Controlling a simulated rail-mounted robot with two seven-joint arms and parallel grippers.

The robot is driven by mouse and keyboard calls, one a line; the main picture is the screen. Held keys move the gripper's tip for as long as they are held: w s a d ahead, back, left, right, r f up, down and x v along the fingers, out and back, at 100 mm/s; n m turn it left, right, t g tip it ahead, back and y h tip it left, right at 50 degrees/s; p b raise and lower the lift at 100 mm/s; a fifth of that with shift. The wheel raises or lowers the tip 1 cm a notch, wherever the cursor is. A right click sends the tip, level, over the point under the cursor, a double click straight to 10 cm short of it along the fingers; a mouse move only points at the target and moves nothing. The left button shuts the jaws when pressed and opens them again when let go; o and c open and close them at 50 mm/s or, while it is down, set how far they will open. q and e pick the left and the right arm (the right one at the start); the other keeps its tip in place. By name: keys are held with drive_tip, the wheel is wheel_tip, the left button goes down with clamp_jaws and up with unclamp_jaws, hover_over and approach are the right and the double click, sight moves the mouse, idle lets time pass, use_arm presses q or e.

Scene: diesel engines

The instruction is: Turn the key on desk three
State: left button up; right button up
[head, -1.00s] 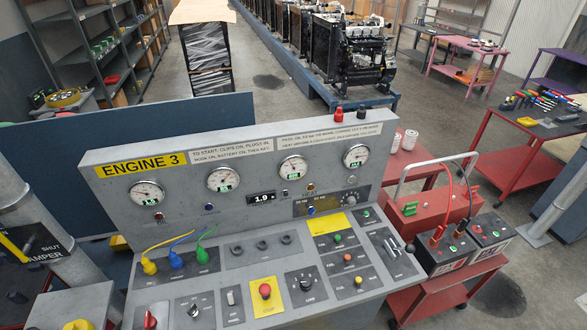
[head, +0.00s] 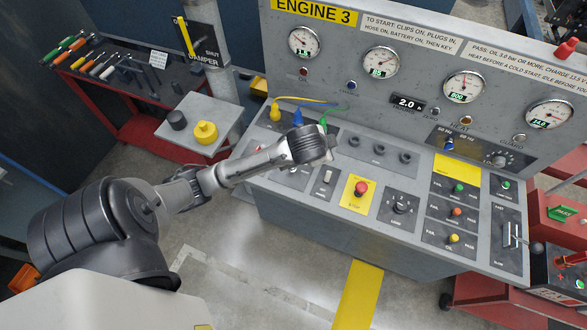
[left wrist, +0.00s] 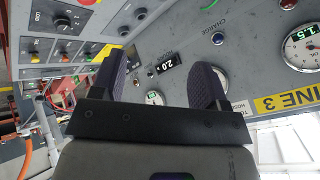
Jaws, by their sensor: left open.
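The desk (head: 330,218) is a grey control console with a yellow "ENGINE 3" sign (head: 314,11). My left gripper (head: 328,143) is over the left part of its sloped top, close to the coloured plugs. In the head view its fingers are mostly hidden by the wrist. In the left wrist view the gripper (left wrist: 158,82) is open, with two dark fingers apart and nothing between them; gauges and a "2.0" readout show beyond. My left forearm covers part of the desk's left switch panels, and I cannot clearly make out the key. My right gripper is not in view.
A red emergency button (head: 361,189) on a yellow plate and a rotary knob (head: 400,207) sit right of my gripper. Yellow, blue and green plugs (head: 298,117) stand behind it. A small grey table (head: 199,125) and a red tool bench (head: 110,95) are at left. Floor in front is clear.

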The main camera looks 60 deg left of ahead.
use_arm(q)
drive_tip(key=a+f+m+g, duration=0.2)
drive_tip(key=a+f+g, duration=0.15)
drive_tip(key=a, duration=0.35)
drive_tip(key=a+f+m+g, duration=0.2)
drive_tip(key=a+f, duration=0.2)
drive_tip(key=a, duration=0.3)
drive_tip(key=f+m+h, duration=0.1)
drive_tip(key=f+m, duration=0.2)
drive_tip(key=f, duration=0.3)
drive_tip(key=s+f+m+g+h, duration=0.1)
drive_tip(key=f+m, duration=0.3)
drive_tip(key=f, duration=0.2)
drive_tip(key=s+f+m+h, duration=0.1)
drive_tip(key=f+m, duration=0.3)
drive_tip(key=f, duration=0.2)
drive_tip(key=shift+s+d+f+h, duration=0.15)
drive_tip(key=shift+d+f+h, duration=0.1)
drive_tip(key=shift+d+h, duration=0.1)
drive_tip(key=shift+c, duration=0.2)
